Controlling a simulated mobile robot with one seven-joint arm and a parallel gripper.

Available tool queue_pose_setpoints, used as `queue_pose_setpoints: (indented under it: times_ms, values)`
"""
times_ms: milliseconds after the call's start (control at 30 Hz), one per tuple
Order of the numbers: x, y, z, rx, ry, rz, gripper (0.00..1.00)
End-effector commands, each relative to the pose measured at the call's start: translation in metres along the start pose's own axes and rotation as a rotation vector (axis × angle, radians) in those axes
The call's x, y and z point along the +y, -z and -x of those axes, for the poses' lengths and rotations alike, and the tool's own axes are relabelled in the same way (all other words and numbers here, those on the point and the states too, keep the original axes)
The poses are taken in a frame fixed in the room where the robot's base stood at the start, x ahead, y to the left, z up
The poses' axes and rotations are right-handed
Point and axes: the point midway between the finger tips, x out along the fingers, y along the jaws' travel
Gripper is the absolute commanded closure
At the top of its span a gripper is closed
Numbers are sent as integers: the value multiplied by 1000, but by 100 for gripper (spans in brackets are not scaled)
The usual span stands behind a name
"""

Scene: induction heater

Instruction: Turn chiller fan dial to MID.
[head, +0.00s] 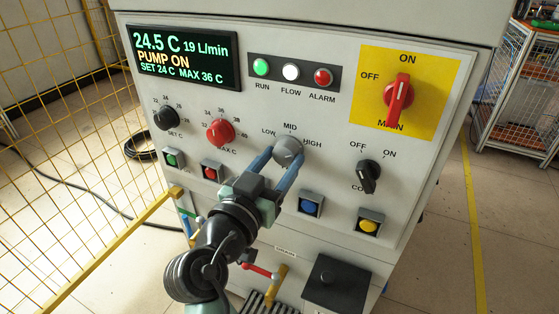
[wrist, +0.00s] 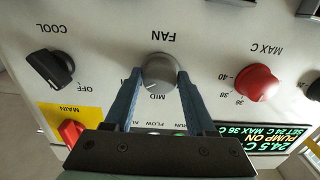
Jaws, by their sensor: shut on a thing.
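The grey chiller fan dial (head: 289,150) is on the white panel, with LOW, MID and HIGH printed around its top. The head view shows its face, but its pointer is hard to read there. In the wrist view, upside down, the dial (wrist: 159,72) has a small pale mark at its lower edge, close to the MID label and perhaps slightly left of it. My gripper (head: 284,156) has its two blue fingers on either side of the dial and is shut on it. The fingers also flank the dial in the wrist view.
The red MAX C dial (head: 220,133) is left of the fan dial, and the black COOL switch (head: 368,176) is right. Blue (head: 311,204) and yellow (head: 371,222) buttons sit below. The display (head: 184,57) reads PUMP ON. A yellow mesh fence (head: 60,120) stands left.

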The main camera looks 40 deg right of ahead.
Motion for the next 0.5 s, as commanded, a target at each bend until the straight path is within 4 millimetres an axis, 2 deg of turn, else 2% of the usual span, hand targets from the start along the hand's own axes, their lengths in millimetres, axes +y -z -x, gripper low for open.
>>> queue_pose_setpoints:
  times_ms: [33,167,500]
  values:
    - [0,0,0,0,0,0,76]
    - [0,0,0,0,1,0,99]
    - [0,1,1,-1,1,52,100]
